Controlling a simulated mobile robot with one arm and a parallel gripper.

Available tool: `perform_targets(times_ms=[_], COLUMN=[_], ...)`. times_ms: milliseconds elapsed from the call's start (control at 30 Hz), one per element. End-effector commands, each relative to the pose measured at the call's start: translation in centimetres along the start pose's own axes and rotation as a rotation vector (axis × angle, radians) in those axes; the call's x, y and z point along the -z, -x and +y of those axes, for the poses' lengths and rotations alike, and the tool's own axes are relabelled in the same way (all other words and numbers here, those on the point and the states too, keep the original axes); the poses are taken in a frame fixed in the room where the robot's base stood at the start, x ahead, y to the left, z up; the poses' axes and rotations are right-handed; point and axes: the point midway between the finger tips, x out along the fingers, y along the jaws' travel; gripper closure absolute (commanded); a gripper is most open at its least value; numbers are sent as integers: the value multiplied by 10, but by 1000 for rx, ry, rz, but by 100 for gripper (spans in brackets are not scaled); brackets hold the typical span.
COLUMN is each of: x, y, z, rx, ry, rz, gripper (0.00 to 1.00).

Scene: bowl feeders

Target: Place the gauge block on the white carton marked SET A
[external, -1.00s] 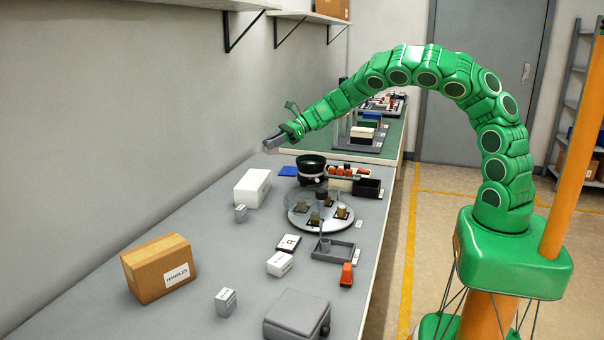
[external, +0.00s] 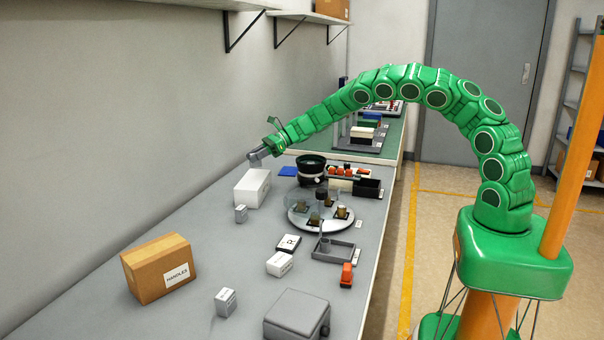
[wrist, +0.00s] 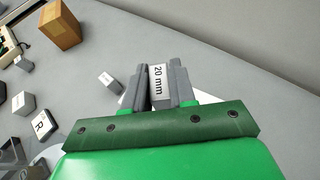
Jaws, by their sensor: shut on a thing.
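My gripper (external: 257,155) is shut on the gauge block (wrist: 158,86), a slim block with a white face reading "20 mm". The block sits between the two grey fingers in the wrist view (wrist: 159,78). In the external view my gripper is in the air above the large white carton (external: 250,190), near the wall side of the grey bench. No marking can be read on this carton from here. In the wrist view a white part of it (wrist: 217,116) shows beside and behind my gripper, which hides most of it.
A small white box (external: 240,214) stands just in front of the carton. A round feeder plate (external: 300,217) and black bowl (external: 311,168) are to its right. A brown HANDLES carton (external: 160,268) and more small boxes stand nearer. The bench between them is partly clear.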

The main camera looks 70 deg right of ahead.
Motion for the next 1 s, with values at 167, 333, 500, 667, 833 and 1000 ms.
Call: perform_targets(times_ms=[167,333,500,667,833,1000], x=[8,10,13,30,42,42], y=[-9,-12,-15,-23,-28,-28], z=[-5,-8,-10,-11,-11,-11], rx=[-4,-2,-1,-1,0,0], ry=[-3,-2,-3,-6,-4,-2], rz=[-2,0,-1,0,0,0], gripper=[100,100,100,100,100,100])
